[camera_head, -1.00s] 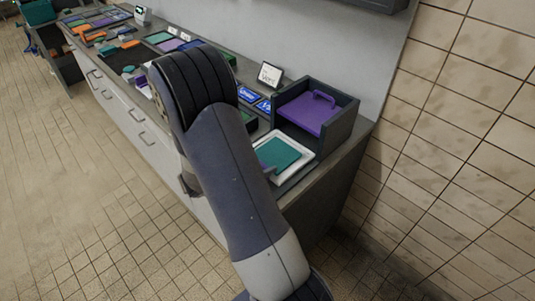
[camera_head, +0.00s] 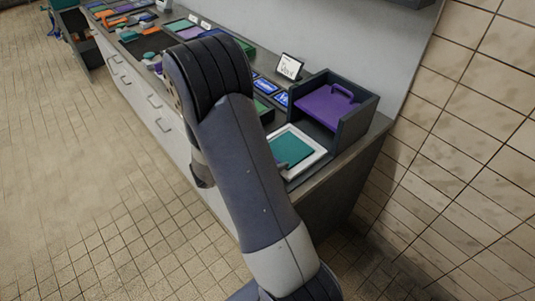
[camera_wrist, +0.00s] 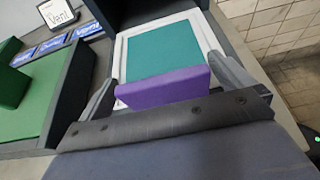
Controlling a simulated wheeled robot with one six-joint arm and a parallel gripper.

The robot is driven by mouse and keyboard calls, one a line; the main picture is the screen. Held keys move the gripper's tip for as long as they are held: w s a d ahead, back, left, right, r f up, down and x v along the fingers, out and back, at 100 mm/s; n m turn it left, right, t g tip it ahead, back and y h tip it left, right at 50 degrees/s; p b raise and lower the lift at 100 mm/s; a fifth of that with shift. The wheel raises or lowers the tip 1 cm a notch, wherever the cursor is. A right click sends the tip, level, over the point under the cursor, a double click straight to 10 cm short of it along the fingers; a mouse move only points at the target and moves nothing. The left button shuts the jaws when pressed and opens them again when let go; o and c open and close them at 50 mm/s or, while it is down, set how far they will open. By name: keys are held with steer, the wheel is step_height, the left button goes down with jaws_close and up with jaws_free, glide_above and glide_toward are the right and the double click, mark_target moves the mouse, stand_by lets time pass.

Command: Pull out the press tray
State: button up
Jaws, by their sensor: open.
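The press tray (camera_head: 319,158), a white frame with a teal pad (camera_head: 293,148), lies on the counter in front of a dark open-fronted box (camera_head: 355,128). A purple plate with a raised handle (camera_head: 325,107) sits in that box. In the wrist view, the white frame (camera_wrist: 121,62) and teal pad (camera_wrist: 160,50) lie ahead. A purple upright bar (camera_wrist: 162,88), seemingly the tray's handle, stands at the tray's near edge. My gripper (camera_wrist: 163,72) is open, with one finger on each side of the bar. Contact cannot be told. In the head view my arm hides most of the gripper.
A green block on a green-floored dark tray (camera_wrist: 28,105) is close on the left. A white sign (camera_head: 289,67) and blue labels (camera_head: 265,85) stand behind. The tiled wall (camera_head: 470,130) is at right. Open floor (camera_head: 90,190) lies in front of the counter.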

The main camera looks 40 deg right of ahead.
steer(key=w+v, duration=0.1)
steer(key=v, duration=0.9)
steer(key=shift+s+a+b, duration=0.25)
steer(key=shift+s+b, duration=0.15)
steer(key=shift+s, duration=0.1)
steer(key=shift+d+r, duration=0.1)
steer(key=shift+r, duration=0.05)
steer(key=p+x, duration=0.1)
steer(key=x, duration=0.9)
steer(key=shift+d+f, duration=0.25)
steer(key=shift+d, duration=0.4)
